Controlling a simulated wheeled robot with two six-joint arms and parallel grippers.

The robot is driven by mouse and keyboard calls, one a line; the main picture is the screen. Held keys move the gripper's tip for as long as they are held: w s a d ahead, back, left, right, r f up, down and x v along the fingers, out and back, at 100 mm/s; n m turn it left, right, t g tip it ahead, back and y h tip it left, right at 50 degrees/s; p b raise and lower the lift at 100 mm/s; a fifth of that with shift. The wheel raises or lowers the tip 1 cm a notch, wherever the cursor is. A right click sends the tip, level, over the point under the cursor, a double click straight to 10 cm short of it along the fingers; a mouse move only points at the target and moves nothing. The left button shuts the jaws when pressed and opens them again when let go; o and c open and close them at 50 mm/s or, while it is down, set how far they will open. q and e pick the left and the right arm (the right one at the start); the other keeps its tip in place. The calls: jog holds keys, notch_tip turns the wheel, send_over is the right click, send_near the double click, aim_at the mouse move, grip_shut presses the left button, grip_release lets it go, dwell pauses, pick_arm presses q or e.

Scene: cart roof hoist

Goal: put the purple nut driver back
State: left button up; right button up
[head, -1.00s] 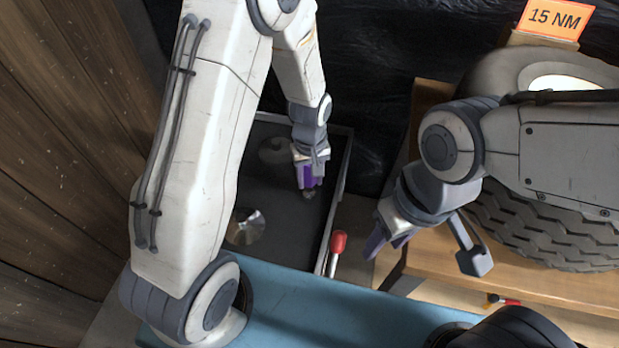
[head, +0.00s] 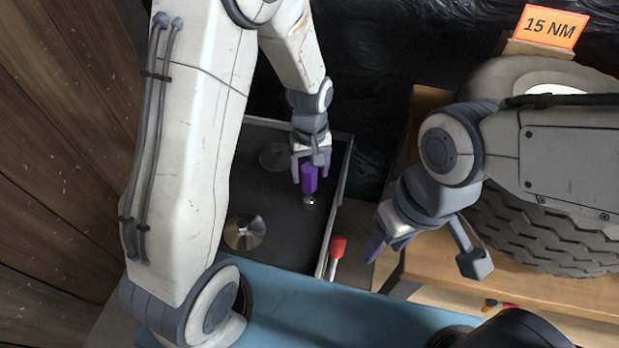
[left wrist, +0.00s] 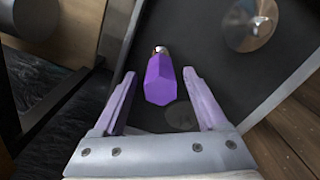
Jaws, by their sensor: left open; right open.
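The purple nut driver (head: 309,179) is in the dark tray (head: 285,233), near its right wall, with its metal end toward the bottom of the head view. My left gripper (head: 309,172) is open above it. In the left wrist view the purple handle (left wrist: 160,80) shows between and just beyond the open fingers of my left gripper (left wrist: 158,88), with a gap on each side. My right gripper (head: 388,243) is open and empty, beside the wooden bench at the right.
A shiny metal disc (head: 245,233) lies in the tray, with a darker round patch (head: 275,157) farther up. A red-handled tool (head: 337,249) is by the tray's right wall. A tyre (head: 545,225) stands on the wooden bench (head: 450,255) under an orange "15 NM" sign (head: 549,27).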

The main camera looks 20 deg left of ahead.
pick_arm(q)
notch_tip(320, 180, up, 6)
jog(key=shift+r+p, duration=0.1)
jog(key=shift+p, duration=0.5)
jog(key=shift+r, duration=0.25)
jog(key=s+d+r+m, duration=0.2)
jog(key=s+r+m, duration=0.1)
jog(key=s, duration=0.4)
jog(key=s+d+r+m, duration=0.3)
jog(key=s+m, duration=0.3)
jog(key=s, duration=0.1)
jog(key=s+d+r+m+h, duration=0.1)
jog(key=s+d+r+m, duration=0.1)
jog(key=s, duration=0.5)
jog(key=shift+s+d+r+m, duration=0.15)
jog(key=shift+d+r+m, duration=0.3)
jog(key=shift+m, duration=0.75)
jog(key=shift+a+r, duration=0.1)
jog(key=shift+a, duration=0.05)
notch_tip(320, 180, up, 18)
jog(key=p, duration=1.8)
jog(key=shift+r, duration=0.1)
